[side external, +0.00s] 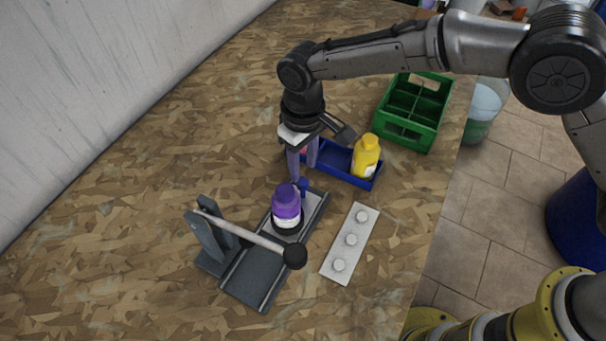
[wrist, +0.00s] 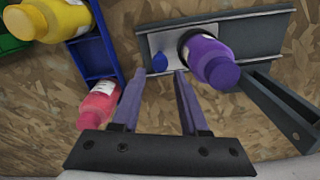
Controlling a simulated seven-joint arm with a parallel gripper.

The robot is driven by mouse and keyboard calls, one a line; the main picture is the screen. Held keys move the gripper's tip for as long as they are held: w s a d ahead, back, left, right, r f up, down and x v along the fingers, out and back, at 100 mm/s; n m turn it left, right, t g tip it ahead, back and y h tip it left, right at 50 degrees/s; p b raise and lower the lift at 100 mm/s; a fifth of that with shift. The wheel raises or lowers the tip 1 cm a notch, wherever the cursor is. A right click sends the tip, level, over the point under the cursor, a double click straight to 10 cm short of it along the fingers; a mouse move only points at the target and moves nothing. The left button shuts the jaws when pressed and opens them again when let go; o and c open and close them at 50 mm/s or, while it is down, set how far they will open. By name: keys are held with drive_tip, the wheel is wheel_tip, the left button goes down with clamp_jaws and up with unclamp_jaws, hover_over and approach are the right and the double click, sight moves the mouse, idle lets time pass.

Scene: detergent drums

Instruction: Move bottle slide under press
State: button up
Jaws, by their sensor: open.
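A purple bottle (side external: 286,204) stands upright on a light grey slide (side external: 312,205) in a dark rail track (side external: 255,278). The slide has a blue knob (side external: 304,186) at its far end. The press (side external: 208,238) has dark uprights and a pale lever with a black ball end (side external: 295,255), at the near end of the track. My gripper (side external: 302,172) is open with purple fingers, close to the knob. In the wrist view the knob (wrist: 160,62) appears between and just beyond the fingertips (wrist: 160,75), with the purple bottle (wrist: 213,63) right of them. I cannot tell if the fingers touch it.
A blue tray (side external: 330,156) behind the track holds a yellow bottle (side external: 366,157) and a pink bottle (wrist: 99,104). A green crate (side external: 403,134) stands at the back right. A white plate with round studs (side external: 350,240) lies right of the track. The left of the table is clear.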

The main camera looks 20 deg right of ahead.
sight(303, 181)
drive_tip(key=shift+f, duration=2.25)
clamp_jaws()
drive_tip(key=shift+r, duration=0.1)
